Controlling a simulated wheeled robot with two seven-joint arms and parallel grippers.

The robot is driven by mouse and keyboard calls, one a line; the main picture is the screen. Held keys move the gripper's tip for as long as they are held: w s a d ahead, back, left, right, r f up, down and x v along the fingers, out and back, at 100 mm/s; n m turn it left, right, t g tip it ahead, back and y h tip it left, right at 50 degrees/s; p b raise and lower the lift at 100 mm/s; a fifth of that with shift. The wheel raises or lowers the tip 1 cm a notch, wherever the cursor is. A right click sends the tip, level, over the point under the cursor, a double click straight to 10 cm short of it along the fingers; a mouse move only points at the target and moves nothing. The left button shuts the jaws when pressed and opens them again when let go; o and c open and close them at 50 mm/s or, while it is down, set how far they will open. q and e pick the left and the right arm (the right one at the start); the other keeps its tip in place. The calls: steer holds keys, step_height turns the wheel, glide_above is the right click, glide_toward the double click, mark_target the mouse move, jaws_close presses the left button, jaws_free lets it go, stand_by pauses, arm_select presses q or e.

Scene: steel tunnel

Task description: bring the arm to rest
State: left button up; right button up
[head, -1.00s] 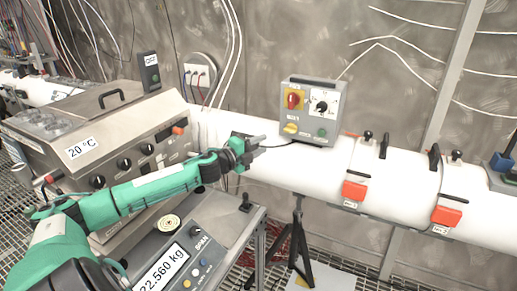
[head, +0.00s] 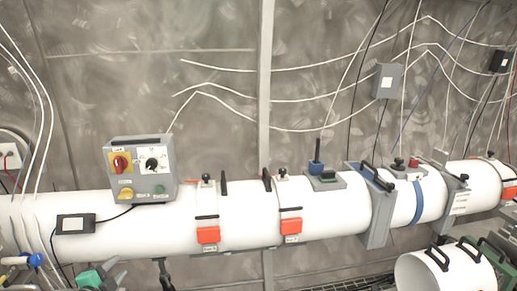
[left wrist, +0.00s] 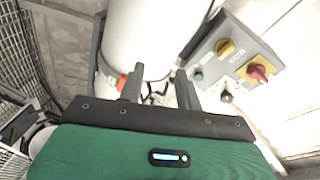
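My left gripper (head: 105,277) shows at the bottom left edge of the head view, green with grey fingers, below the white pipe. In the left wrist view its two dark fingers (left wrist: 158,90) stand apart with nothing held between them. The white pipe (left wrist: 142,35) and the grey control box (left wrist: 228,65) lie beyond the fingers, apart from them as far as I can tell. Most of the left arm is outside the head view. My right gripper is in neither view.
The white pipe (head: 340,215) runs across the head view with clamps and orange latches. The control box (head: 141,170) with red and yellow knobs sits on it. A black adapter box (head: 75,223) is at its left. A white cylinder (head: 445,272) with black handles is lower right.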

arm_select(q)
steer(key=s+d+f+n+g, duration=0.3)
steer(key=s+d+f, duration=0.2)
steer(key=s, duration=0.3)
steer(key=s+d+f+n+g+y, duration=0.1)
steer(key=s+d+f+n+g, duration=0.25)
steer(key=s+d+f, duration=0.35)
steer(key=s+d+f+n+g, duration=0.2)
steer(key=s+d+f+n, duration=0.15)
steer(key=s, duration=0.55)
steer(key=s+d+r+n+g+h, duration=0.15)
steer(key=s+d+g, duration=0.35)
steer(key=s, duration=0.5)
steer(key=s+f+x, duration=0.1)
steer(key=s+x, duration=0.2)
steer(key=x, duration=1.1)
steer(key=s+a+x, duration=0.1)
steer(key=s+x, duration=0.2)
steer(key=x, duration=1.2)
steer(key=s+a+f+g, duration=0.1)
steer(key=s+a+f, duration=0.1)
steer(key=s+f, duration=1.7)
step_height(320, 180, down, 3)
steer(key=shift+s+a+r, duration=0.1)
steer(key=shift+s+a, duration=0.2)
steer(key=shift+a, duration=0.1)
steer(key=shift+g, duration=0.25)
steer(key=shift+c, duration=0.4)
